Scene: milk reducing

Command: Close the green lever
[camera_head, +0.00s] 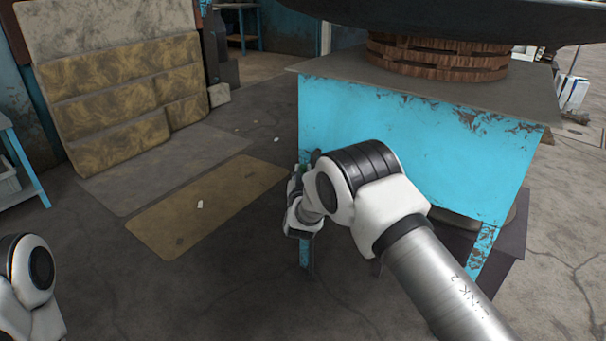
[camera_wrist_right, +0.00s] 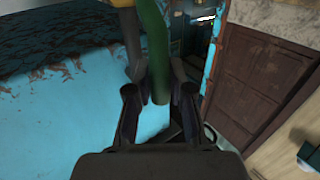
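The green lever (camera_wrist_right: 157,50) hangs down between the two fingers of my right gripper (camera_wrist_right: 159,88) in the wrist view. Its lower end is free, in front of a light blue surface. The fingers are apart on either side of it, and I cannot tell whether they touch it. In the head view only a small bit of green shows beside my right gripper (camera_head: 303,172), at the left edge of the blue table. My wrist hides most of the gripper there. My left gripper is out of view; only part of my left arm shows at the lower left.
A blue metal table (camera_head: 410,140) with chipped paint carries a round wooden base (camera_head: 438,62) under a large dark basin (camera_head: 450,18). Stacked sacks (camera_head: 120,95) stand at the back left. The floor between the sacks and table is mostly open, with a flat brown mat (camera_head: 205,205).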

